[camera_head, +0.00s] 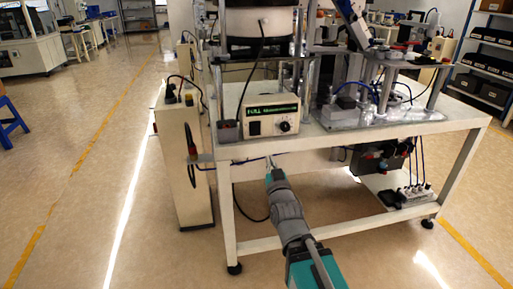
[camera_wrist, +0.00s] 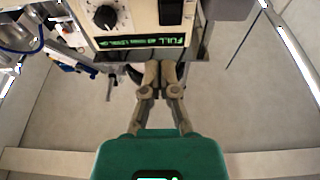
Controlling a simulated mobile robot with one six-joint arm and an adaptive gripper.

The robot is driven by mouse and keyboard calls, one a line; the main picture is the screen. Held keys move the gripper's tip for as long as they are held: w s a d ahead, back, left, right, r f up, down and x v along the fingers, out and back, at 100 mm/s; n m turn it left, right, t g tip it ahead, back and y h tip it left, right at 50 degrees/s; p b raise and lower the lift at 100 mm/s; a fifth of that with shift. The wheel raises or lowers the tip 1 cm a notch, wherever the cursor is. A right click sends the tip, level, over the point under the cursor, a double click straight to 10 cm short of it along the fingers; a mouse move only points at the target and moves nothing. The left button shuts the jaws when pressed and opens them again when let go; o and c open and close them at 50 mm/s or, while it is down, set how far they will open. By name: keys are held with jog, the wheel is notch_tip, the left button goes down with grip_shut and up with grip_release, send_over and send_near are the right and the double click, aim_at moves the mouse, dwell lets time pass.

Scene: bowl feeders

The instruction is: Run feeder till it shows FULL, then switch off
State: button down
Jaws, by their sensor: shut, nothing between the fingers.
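The feeder's cream controller box (camera_head: 268,121) stands at the front of the white bench. Its green display (camera_head: 272,110) reads FULL in the head view. The display also shows upside down in the wrist view (camera_wrist: 142,41). A black knob (camera_head: 285,126) is on the right of the panel, and it appears at left in the wrist view (camera_wrist: 105,17). A black switch (camera_wrist: 171,12) sits beside it; I cannot tell its position. My gripper (camera_wrist: 158,66) is shut and empty, just in front of and below the box, at about the bench's front edge in the head view (camera_head: 270,161).
A cream cabinet (camera_head: 184,158) with cables stands left of the bench (camera_head: 370,137). A cable hangs under the bench.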

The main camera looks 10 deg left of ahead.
jog(key=shift+s+a+f+t+y+b, duration=0.1)
jog(key=shift+s+a+t+y+b, duration=0.4)
jog(key=shift+s+a+t+b, duration=0.45)
jog(key=shift+w+d, duration=0.25)
jog(key=p, duration=0.4)
send_near(255, 129)
notch_tip(255, 129, up, 5)
jog(key=w, duration=0.3)
jog(key=shift+w+a+f+b, duration=0.6)
jog(key=shift+a+f, duration=0.2)
jog(key=shift+w+a+f, duration=0.2)
jog(key=shift+w, duration=0.5)
jog(key=shift+d+b, duration=0.1)
jog(key=shift+b, duration=0.2)
